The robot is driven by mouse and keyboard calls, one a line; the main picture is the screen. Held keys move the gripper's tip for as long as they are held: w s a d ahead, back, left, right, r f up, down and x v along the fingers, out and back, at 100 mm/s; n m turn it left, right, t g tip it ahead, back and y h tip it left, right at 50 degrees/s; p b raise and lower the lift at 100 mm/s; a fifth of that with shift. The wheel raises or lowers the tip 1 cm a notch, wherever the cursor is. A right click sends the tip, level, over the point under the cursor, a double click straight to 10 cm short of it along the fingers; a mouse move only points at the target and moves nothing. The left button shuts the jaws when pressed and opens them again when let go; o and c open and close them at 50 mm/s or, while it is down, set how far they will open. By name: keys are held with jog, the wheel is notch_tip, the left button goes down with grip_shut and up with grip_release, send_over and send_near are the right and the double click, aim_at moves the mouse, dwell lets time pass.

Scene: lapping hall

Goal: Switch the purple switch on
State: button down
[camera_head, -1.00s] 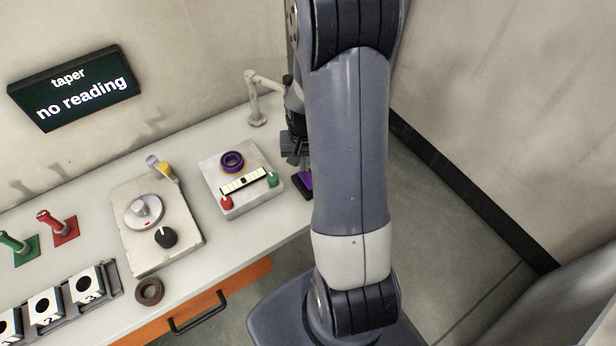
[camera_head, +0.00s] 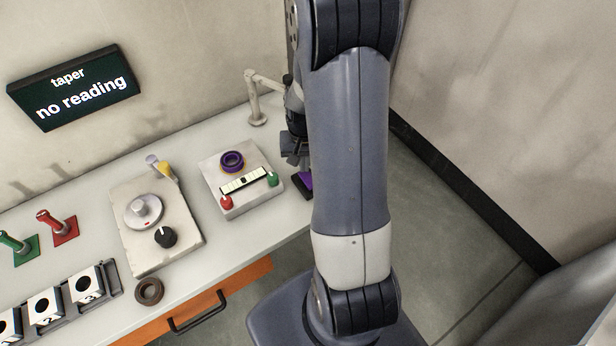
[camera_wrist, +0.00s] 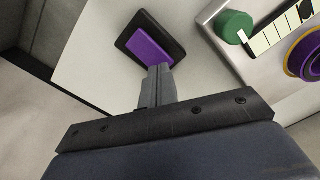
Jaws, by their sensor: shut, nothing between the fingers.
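The purple switch (camera_wrist: 150,46) is a flat purple rocker in a black frame, set near the corner of the bench top. In the head view only part of the purple switch (camera_head: 304,183) shows beside my arm, which hides the rest. My gripper (camera_wrist: 157,72) is shut and empty. In the wrist view its fingertips overlap the lower edge of the purple rocker; whether they touch it I cannot tell. In the head view my gripper (camera_head: 292,158) is partly hidden behind my arm, just above the switch.
Left of the switch is a pale box (camera_head: 240,204) with a purple ring (camera_head: 232,161), a strip gauge, and red and green knobs. A jointed post (camera_head: 257,112) stands behind it. A dial plate (camera_head: 187,249) and levers lie further left. Open floor lies right of the bench.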

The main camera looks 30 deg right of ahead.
jog(key=shift+f+b, duration=0.75)
jog(key=shift+f, duration=0.2)
jog(key=shift+r, duration=0.1)
jog(key=shift+r+p, duration=2.65)
jog(key=shift+r, duration=0.9)
jog(key=shift+f, duration=0.15)
notch_tip(320, 180, down, 7)
jog(key=b, duration=0.5)
jog(key=shift+r, duration=0.25)
